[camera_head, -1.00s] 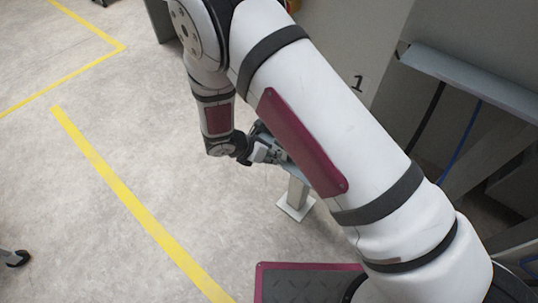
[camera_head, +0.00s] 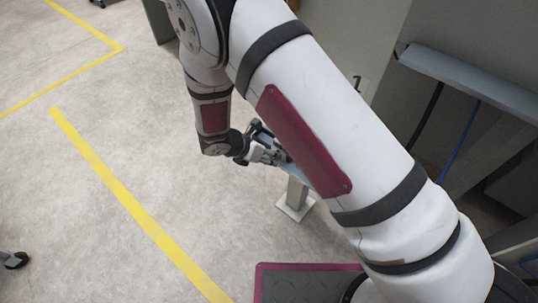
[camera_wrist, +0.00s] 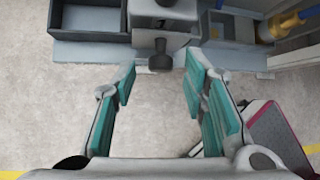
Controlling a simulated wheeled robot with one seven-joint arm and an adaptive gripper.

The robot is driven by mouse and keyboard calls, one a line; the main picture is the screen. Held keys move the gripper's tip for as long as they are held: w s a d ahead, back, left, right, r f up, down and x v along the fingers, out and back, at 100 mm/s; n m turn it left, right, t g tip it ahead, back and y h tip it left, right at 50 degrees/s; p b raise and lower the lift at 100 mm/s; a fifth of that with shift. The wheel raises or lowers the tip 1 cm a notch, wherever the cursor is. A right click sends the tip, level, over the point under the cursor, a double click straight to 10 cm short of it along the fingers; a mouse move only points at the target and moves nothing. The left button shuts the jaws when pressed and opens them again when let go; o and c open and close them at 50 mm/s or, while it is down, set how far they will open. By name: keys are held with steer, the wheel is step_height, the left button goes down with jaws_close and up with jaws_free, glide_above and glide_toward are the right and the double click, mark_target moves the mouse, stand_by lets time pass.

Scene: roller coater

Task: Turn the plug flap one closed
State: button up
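In the wrist view, a dark knob on a short stem (camera_wrist: 160,58) hangs from the front of a light grey block (camera_wrist: 162,12) at the top centre. I cannot tell for sure whether this is plug flap one. My gripper (camera_wrist: 160,72) is open, with its teal-padded fingers apart on either side of the knob in the picture. No contact with the knob is visible. In the head view, my gripper (camera_head: 262,147) is small and partly hidden behind my arm, so the flap cannot be made out there.
In the wrist view, grey-blue open bins (camera_wrist: 92,18) flank the block, and a yellow and blue part (camera_wrist: 292,22) is at the upper right. In the head view, a post with a square foot (camera_head: 295,207) stands below the gripper. Open floor lies left.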

steer(key=v, duration=1)
steer(key=shift+a+r, duration=0.15)
steer(key=shift+r, duration=0.1)
steer(key=shift+s+r, duration=0.1)
steer(key=s+d+r+m+g, duration=0.25)
steer(key=d+r+m, duration=0.45)
steer(key=d+r, duration=0.35)
steer(key=s+d+r+m+g, duration=0.1)
steer(key=s+d+r+m, duration=0.2)
steer(key=d+r+m, duration=0.65)
steer(key=s+d+r+m+y, duration=0.2)
steer(key=s+r+m, duration=0.15)
steer(key=s, duration=0.35)
steer(key=s+d+r+m+y, duration=0.2)
steer(key=s+r+m, duration=0.1)
steer(key=s+m, duration=0.3)
steer(key=s+d+r+m+y, duration=0.2)
steer(key=s+r+m, duration=0.1)
steer(key=s, duration=0.5)
step_height(320, 180, up, 14)
steer(key=t+p, duration=0.3)
steer(key=p, duration=1)
steer(key=shift+d, duration=0.3)
